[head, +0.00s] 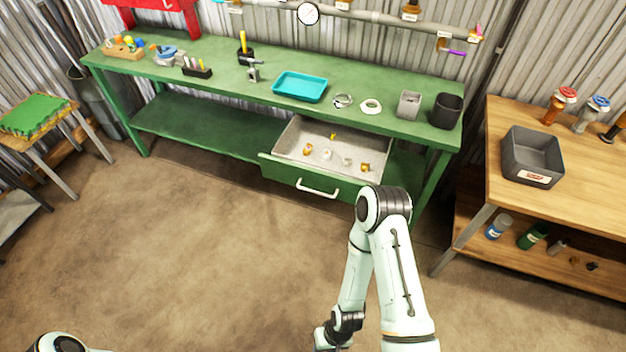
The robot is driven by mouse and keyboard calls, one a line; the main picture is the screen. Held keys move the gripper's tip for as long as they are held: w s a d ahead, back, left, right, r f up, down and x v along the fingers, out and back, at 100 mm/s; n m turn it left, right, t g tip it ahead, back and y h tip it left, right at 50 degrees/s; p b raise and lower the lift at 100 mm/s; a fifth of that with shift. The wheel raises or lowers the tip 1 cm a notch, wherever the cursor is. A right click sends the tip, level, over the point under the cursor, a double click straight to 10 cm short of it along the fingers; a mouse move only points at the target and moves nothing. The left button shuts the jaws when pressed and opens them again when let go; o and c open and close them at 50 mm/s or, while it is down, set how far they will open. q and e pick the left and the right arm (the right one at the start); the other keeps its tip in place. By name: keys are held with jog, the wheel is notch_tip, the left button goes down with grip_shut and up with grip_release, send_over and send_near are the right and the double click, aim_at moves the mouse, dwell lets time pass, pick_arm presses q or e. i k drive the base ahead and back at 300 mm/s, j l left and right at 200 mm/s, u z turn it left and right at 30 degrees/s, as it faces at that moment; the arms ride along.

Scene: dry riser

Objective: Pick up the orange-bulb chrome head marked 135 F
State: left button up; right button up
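The drawer (315,187) under the green bench is open. Several small heads lie spread in it: a brass-coloured one (308,149) at the left, a pale chrome one (328,154), another pale chrome one (347,161), a brass-coloured one (365,168) at the right and a small yellow one (333,136) at the back. They are too small to read a 135 F marking or tell a bulb colour. My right arm bends down in front of the drawer's right side; its fingers are not visible. Only a piece of my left arm shows at the bottom left edge.
The green bench (220,75) carries a teal tray (300,86), a grey square cup (409,103) and a black cup (446,110). A wooden table (580,165) at the right holds a dark grey bin (533,157). The floor left of my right arm is clear.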

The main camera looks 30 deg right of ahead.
aim_at(323, 156)
jog(key=i+l+z, duration=0.35)
jog(key=l, duration=0.2)
jog(key=i+l+z, duration=0.3)
jog(key=l, duration=0.2)
